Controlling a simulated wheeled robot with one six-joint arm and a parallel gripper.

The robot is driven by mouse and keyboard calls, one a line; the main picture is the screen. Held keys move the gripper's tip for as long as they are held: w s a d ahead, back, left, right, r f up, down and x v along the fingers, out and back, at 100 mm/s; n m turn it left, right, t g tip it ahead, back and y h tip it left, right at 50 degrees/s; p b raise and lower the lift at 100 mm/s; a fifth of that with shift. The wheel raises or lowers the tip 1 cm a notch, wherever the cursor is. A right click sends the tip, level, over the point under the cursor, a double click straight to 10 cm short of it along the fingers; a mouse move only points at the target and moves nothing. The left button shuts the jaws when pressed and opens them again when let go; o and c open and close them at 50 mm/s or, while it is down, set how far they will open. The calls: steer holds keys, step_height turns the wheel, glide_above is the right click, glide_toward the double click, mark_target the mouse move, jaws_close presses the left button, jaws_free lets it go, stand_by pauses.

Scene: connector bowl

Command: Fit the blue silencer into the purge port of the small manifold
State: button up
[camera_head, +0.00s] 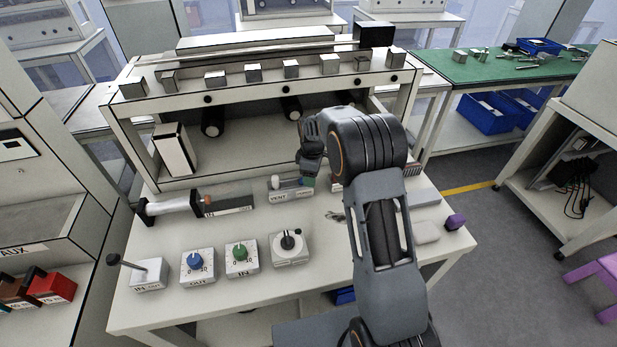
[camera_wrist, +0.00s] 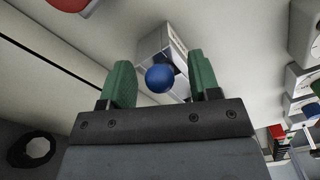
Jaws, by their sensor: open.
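The blue silencer (camera_wrist: 160,79) shows as a round blue end with a dark collar in the wrist view. It sits between the two green fingers of my gripper (camera_wrist: 161,60), with a gap on each side. My gripper is open around it. The small manifold (camera_wrist: 153,42) is the pale block right behind the silencer. The silencer appears to be at its face, but I cannot tell how deep it sits. In the head view the manifold (camera_head: 285,191) lies mid-bench with VENT lettering and a white knob. My gripper (camera_head: 309,181) is at its right end and hides the silencer there.
A cylinder with a red-orange fitting (camera_head: 207,199) lies left of the manifold. Blue (camera_head: 198,260) and green (camera_head: 240,251) dial boxes and a black-knob box (camera_head: 290,242) stand in front. A purple block (camera_head: 455,221) is at the right edge. A shelf (camera_head: 285,88) stands behind.

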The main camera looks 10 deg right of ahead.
steer(key=shift+c, duration=0.3)
jaws_close()
steer(key=shift+r, duration=0.15)
